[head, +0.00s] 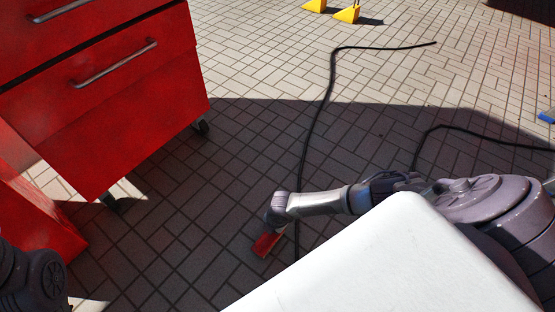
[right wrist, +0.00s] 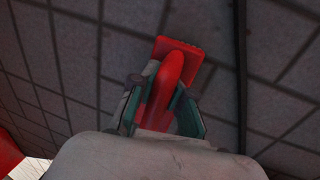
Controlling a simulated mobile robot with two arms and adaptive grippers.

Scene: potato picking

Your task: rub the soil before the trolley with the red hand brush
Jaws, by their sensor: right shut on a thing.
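The red hand brush (head: 267,243) is low over or on the shaded paving in the head view; whether it touches cannot be told. My right gripper (head: 276,222) holds it. In the right wrist view the fingers of my right gripper (right wrist: 162,112) are shut around the handle of the red brush (right wrist: 181,70), with its block pointing away. The red trolley (head: 125,118), with drawers and small wheels, stands at the upper left, apart from the brush. The ground before it is dark brick paving (head: 180,215); no loose soil can be made out. My left gripper is out of view.
A black cable (head: 318,120) runs along the paving close by the brush, and another cable (head: 480,134) lies at the right. Yellow wedge-like objects (head: 347,14) stand far off at the top. The paving between trolley and brush is clear.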

